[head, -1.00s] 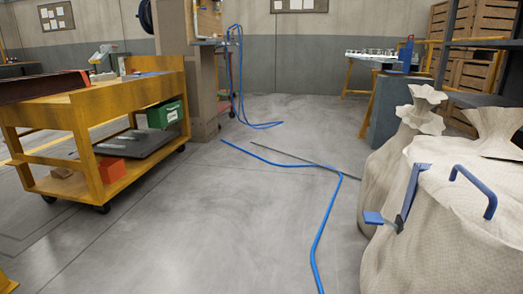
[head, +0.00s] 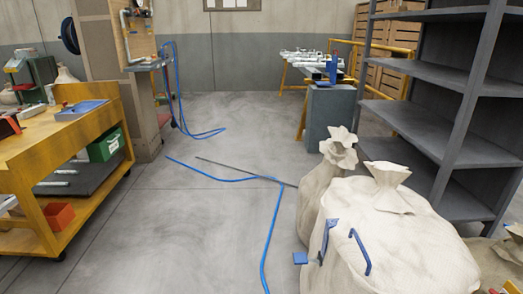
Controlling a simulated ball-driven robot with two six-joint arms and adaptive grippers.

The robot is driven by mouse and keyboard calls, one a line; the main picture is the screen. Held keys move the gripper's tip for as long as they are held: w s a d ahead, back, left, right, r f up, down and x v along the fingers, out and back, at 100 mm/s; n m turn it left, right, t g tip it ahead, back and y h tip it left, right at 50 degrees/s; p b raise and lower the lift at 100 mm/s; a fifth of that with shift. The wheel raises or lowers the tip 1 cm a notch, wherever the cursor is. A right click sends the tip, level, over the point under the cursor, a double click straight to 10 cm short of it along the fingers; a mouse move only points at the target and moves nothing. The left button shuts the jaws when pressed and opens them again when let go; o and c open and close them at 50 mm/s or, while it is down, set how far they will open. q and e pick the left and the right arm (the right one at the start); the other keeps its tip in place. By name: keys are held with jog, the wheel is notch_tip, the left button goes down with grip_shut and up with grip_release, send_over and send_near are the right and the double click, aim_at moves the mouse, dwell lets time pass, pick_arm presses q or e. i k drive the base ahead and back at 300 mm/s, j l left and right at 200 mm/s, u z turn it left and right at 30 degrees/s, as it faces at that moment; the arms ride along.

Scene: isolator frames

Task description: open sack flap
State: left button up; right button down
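A large cream sack (head: 410,250) stands at the lower right of the head view, with a gathered neck (head: 388,185) on top. On its left front are a bent blue bar handle (head: 361,252), a thin blue upright strip (head: 327,240) and a small flat blue tab (head: 301,258). I cannot tell which part is the flap, or whether it is open. A second cream sack (head: 314,205) stands just behind and to the left, partly hidden by the large one.
A dark grey shelf rack (head: 440,70) stands behind the sacks. A blue hose (head: 272,225) and a thin dark rod (head: 235,170) lie on the floor left of them. A yellow cart (head: 95,195) stands at the left. The floor between cart and hose is clear.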

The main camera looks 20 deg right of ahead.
aim_at(391, 236)
jog(key=z, duration=1.45)
